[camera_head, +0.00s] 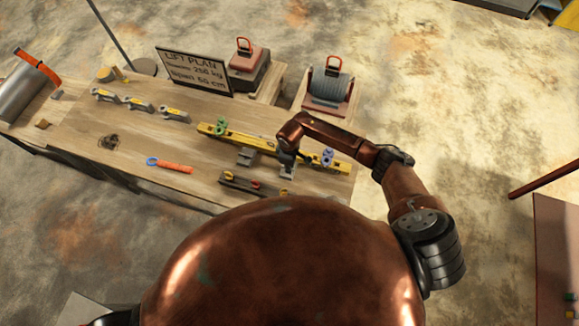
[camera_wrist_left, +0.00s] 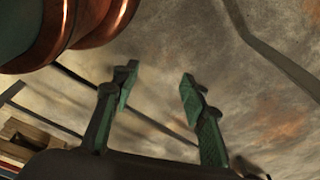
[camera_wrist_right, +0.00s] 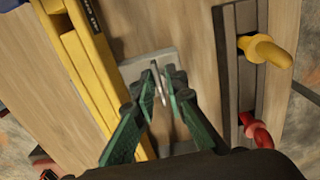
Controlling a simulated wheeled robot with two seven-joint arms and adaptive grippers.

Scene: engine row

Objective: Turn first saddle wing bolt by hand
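My right gripper (camera_head: 287,160) is over the table beside the yellow beam (camera_head: 225,136), above a grey saddle block (camera_head: 285,173). In the right wrist view its fingers (camera_wrist_right: 160,92) are drawn close together around a thin metal wing bolt (camera_wrist_right: 156,72), which stands over a grey plate (camera_wrist_right: 133,68). The fingers appear to press on the bolt from both sides; its lower part is hidden. Another grey saddle block (camera_head: 246,158) is further left along the beam. My left gripper (camera_wrist_left: 155,88) is open and empty over the floor, outside the head view.
The yellow beam (camera_wrist_right: 85,75) runs close beside my right gripper, with green (camera_head: 220,126) and purple (camera_head: 327,156) shackles on it. A dark rack (camera_head: 236,183) with red and yellow hooks lies on the near side. An orange tool (camera_head: 175,167) lies left; a sign (camera_head: 193,70) stands behind.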

